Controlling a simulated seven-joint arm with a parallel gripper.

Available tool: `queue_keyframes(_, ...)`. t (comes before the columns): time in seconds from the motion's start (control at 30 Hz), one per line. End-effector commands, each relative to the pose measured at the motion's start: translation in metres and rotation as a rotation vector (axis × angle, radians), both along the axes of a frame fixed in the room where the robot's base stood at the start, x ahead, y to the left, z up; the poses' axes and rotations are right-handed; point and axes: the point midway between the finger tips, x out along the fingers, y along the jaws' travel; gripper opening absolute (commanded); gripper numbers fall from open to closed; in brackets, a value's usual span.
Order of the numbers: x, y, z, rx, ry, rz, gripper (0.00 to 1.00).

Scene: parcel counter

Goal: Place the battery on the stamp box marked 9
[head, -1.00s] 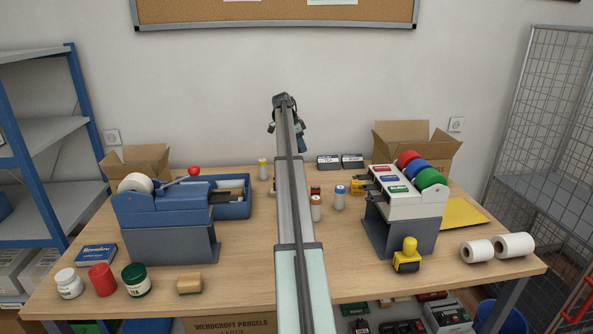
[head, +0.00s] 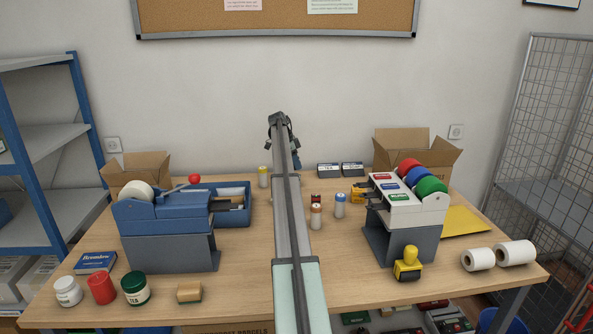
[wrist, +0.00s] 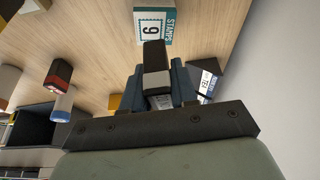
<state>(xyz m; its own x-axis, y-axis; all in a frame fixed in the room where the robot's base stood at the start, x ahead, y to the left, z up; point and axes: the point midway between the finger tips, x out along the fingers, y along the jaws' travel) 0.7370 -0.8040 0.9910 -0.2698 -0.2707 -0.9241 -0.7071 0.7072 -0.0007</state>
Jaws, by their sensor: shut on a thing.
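My gripper (wrist: 158,88) is shut on a dark battery with a silver end (wrist: 155,62). The battery sticks out from between the fingers. The stamp box marked 9 (wrist: 152,23), teal and white, lies just beyond the battery's far end in the wrist view. The battery overlaps its near edge in the picture; I cannot tell whether they touch. In the head view, my gripper (head: 291,152) is at the back of the table, mostly behind my arm. The battery and the box marked 9 cannot be made out there.
Two small labelled boxes (head: 328,170) (head: 352,168) stand right of my gripper. A blue dispenser (head: 165,218) is left, a stamp rack (head: 408,213) right. Cardboard boxes stand at the back.

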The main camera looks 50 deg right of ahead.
Motion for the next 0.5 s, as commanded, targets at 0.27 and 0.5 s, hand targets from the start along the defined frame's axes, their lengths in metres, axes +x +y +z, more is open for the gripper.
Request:
queue_keyframes(0.27, 0.0, 0.0, -0.031, 0.001, 0.001, 0.0, 0.0)
queue_keyframes(0.5, 0.0, 0.0, -0.032, 0.0, 0.0, 0.0, 0.0)
